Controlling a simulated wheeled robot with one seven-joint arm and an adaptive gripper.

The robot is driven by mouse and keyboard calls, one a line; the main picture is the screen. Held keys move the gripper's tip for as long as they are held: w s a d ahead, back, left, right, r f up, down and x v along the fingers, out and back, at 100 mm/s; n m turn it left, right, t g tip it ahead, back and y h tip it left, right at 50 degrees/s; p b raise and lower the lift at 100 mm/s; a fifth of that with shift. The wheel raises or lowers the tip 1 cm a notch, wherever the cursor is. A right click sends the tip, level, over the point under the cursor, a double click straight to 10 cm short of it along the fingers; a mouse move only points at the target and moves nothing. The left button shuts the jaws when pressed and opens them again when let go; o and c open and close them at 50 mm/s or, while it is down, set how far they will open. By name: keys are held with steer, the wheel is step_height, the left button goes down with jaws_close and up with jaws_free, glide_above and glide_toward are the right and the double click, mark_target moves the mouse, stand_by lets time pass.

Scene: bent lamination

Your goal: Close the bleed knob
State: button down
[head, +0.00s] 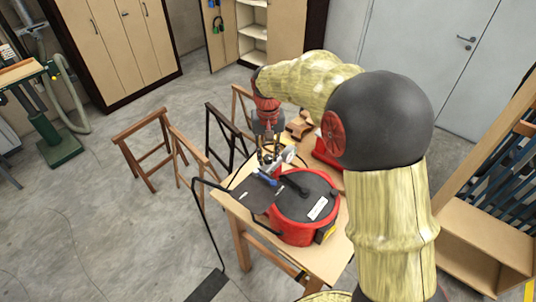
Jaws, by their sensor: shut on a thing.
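A red round machine (296,232) with a black lid (305,197) stands on a small wooden table. A small white fitting (284,158) and a blue part (266,179) show at the lid's far left edge. My gripper (267,166) points down at these parts from above. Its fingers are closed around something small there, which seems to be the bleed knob. The knob itself is mostly hidden by the fingers and too small to make out clearly.
Wooden trestles (140,150) stand behind left. A red object (327,152) sits behind, partly covered by my arm.

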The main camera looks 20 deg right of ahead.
mark_target(268, 156)
steer(key=c, duration=1.5)
jaws_free()
step_height(268, 156, up, 12)
steer(key=shift+w, duration=0.1)
